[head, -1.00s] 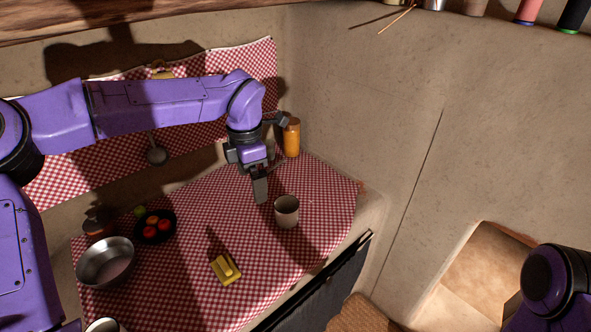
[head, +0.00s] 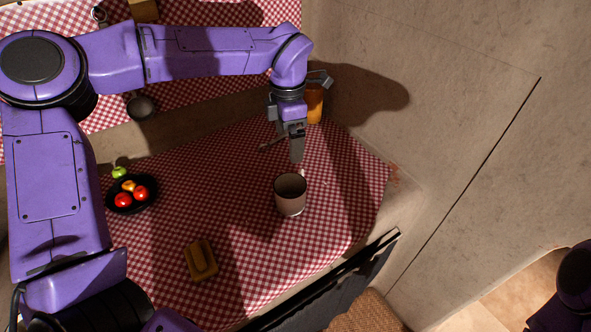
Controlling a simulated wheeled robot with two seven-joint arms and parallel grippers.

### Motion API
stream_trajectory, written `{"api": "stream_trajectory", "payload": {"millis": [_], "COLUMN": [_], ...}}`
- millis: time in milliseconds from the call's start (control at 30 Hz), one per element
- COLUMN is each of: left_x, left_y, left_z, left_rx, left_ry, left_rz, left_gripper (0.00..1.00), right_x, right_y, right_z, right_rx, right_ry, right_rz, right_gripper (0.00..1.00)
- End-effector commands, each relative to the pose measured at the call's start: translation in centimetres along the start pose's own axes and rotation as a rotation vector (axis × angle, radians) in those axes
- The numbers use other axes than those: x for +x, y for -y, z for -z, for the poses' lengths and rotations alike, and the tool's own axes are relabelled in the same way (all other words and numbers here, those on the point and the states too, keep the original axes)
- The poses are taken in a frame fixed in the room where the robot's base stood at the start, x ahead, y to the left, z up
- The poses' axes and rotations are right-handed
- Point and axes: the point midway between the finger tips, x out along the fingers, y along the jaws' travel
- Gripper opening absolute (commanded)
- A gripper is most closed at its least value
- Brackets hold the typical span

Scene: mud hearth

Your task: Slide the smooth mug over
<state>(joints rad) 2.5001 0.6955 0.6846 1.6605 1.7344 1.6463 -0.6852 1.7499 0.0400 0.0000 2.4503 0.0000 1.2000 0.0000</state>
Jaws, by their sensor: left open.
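My left gripper (head: 297,157) points down just behind and above the mug's far rim. It is open, with nothing seen between its fingers. I cannot tell whether a finger touches the mug. At the lower right edge only a dark part of my right arm shows; its gripper is out of view.
A black plate with red and orange fruit (head: 133,206) and a green fruit (head: 119,172) are at left. A yellow butter dish or block (head: 201,260) lies front left. An orange jar (head: 314,104) stands behind my left gripper. The wall closes the right side. Cloth between mug and plate is clear.

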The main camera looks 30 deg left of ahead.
Motion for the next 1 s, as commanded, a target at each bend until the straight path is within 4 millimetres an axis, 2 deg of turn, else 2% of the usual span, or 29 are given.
{"api": "stream_trajectory", "payload": {"millis": [33, 100, 300, 367, 800, 867, 1000], "left_x": [2.4, 3.9, 8.0, 8.6, 8.7, 9.1, 11.2], "left_y": [0.0, 0.0, 0.0, 0.0, 0.0, 0.0, 0.0], "left_z": [0.0, 0.0, 0.0, 0.0, 0.0, 0.0, 0.1], "left_rx": [0.0, 0.0, 0.0, 0.0, 0.0, 0.0, 0.0], "left_ry": [0.0, 0.0, 0.0, 0.0, 0.0, -0.001, -0.004], "left_rz": [0.0, 0.0, 0.0, 0.0, 0.0, 0.0, 0.003], "left_gripper": [1.0, 1.0, 1.0, 1.0, 1.0, 1.0, 1.0], "right_x": [2.2, 3.6, 7.4, 7.9, 7.9, 7.9, 7.9], "right_y": [0.2, 0.3, 0.7, 0.7, 0.7, 0.7, 0.7], "right_z": [-0.9, -1.5, -3.0, -3.3, -3.2, -3.2, -3.2], "right_rx": [0.0, 0.0, 0.0, 0.0, 0.0, 0.0, 0.0], "right_ry": [0.0, 0.0, 0.0, 0.0, 0.0, 0.0, 0.0], "right_rz": [0.0, 0.0, 0.0, 0.0, 0.0, 0.0, 0.0], "right_gripper": [0.0, 0.0, 0.0, 0.0, 0.0, 0.0, 0.0]}}
